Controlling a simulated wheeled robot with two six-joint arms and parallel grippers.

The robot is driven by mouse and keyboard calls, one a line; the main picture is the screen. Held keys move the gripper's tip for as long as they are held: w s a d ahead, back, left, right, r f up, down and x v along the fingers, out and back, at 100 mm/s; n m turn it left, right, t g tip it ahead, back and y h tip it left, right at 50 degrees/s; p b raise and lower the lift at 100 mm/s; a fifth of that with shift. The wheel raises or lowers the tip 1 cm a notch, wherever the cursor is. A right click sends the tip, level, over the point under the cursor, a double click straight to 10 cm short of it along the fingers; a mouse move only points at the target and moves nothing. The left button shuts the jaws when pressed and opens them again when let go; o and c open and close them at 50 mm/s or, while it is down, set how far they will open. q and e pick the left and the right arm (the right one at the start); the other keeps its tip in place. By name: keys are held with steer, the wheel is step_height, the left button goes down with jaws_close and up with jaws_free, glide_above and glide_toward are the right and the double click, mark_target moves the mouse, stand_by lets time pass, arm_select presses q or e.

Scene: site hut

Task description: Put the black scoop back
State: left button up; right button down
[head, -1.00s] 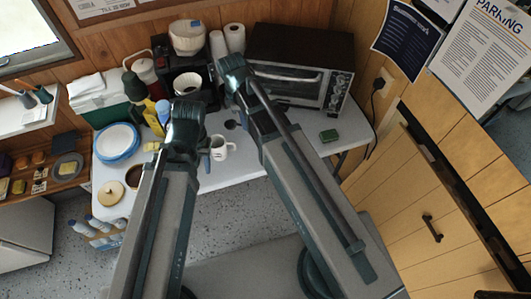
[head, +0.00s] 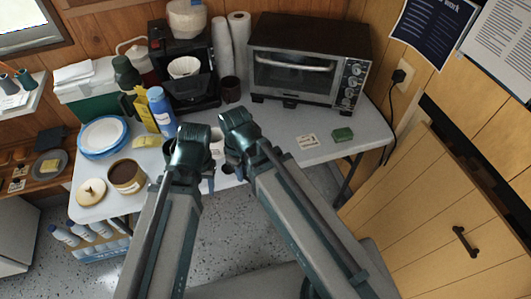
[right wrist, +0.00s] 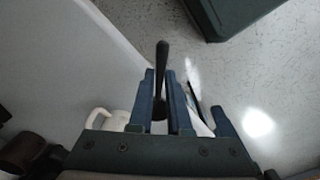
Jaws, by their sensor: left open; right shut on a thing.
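The black scoop's dark handle (right wrist: 162,62) stands up between the fingers of my right gripper (right wrist: 163,100) in the right wrist view; its other end is hidden. In the head view my right gripper (head: 234,168) is low at the table's front edge, and I cannot make out the scoop clearly there. My left gripper (head: 207,184) is open beside it, to the left. A white mug (head: 216,144) is partly hidden between my arms; it also shows in the right wrist view (right wrist: 113,121). An open round canister (head: 127,178) with brown contents stands at the table's front left.
The canister's lid (head: 92,192) lies left of it. Plates (head: 103,137), a blue bottle (head: 161,110) and a coffee maker (head: 186,88) stand behind. A toaster oven (head: 307,62) stands back right. A green sponge (head: 342,134) and a card (head: 306,141) lie on clear table (head: 285,122).

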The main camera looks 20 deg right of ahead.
steer(key=w+d, duration=0.3)
steer(key=w+d+f+b, duration=0.1)
steer(key=w+d, duration=0.6)
steer(key=shift+w+d+f, duration=0.15)
steer(key=shift+d+f, duration=0.05)
steer(key=shift+d, duration=0.2)
steer(key=f+b, duration=0.2)
steer(key=b, duration=0.1)
steer(key=f+b, duration=0.1)
steer(key=f, duration=0.1)
steer(key=shift+w+d, duration=0.3)
steer(key=shift+d, duration=0.05)
steer(key=shift+r, duration=0.2)
steer(key=shift+f, duration=0.1)
steer(key=c, duration=1.3)
jaws_free()
steer(key=shift+f, duration=0.1)
steer(key=o, duration=0.4)
steer(key=shift+o, duration=0.2)
